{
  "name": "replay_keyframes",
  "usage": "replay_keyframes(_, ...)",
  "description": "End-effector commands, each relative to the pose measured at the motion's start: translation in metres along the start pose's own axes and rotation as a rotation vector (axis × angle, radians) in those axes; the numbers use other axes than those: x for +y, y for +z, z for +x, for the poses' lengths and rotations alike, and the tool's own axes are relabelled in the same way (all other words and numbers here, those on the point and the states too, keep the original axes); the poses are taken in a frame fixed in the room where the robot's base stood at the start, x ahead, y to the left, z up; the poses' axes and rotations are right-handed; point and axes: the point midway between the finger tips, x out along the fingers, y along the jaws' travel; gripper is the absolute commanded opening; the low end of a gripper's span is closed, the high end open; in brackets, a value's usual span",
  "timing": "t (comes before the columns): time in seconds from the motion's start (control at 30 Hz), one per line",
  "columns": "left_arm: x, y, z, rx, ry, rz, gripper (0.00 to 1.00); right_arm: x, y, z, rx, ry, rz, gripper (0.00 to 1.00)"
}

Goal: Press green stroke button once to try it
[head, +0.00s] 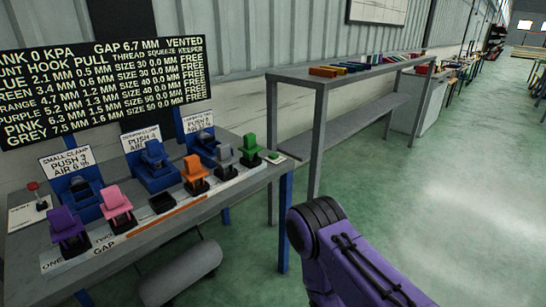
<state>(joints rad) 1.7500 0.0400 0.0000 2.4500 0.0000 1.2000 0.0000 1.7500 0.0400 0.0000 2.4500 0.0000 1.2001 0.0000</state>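A small green button (273,155) sits on a pale plate at the right end of the grey bench (150,245), just right of a green piece on a black stand (249,147). I take it to be the green stroke button; its label is too small to read. Nothing of mine touches it. A purple arm of mine comes in from the lower right, well apart from the bench. Neither gripper shows in the head view.
Purple (64,226), pink (116,200), orange (195,168) and grey (225,153) pieces line the bench before blue clamps (153,158). A red control (34,187) stands at left. A metal shelf (318,85) stands behind right. Floor at right is clear.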

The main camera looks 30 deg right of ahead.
Motion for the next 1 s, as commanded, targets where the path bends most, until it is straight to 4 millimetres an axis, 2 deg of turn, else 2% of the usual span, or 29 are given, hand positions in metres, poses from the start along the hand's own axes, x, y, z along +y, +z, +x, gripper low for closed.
replay_keyframes(0.03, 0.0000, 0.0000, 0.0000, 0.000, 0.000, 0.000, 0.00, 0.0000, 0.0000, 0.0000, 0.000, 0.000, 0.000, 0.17)
replay_keyframes(0.1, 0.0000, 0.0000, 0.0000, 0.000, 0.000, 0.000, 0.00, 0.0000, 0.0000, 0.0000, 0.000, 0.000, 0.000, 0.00)
replay_keyframes(1.0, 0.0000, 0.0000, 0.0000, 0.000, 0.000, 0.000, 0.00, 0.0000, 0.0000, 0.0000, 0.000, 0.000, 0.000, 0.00)
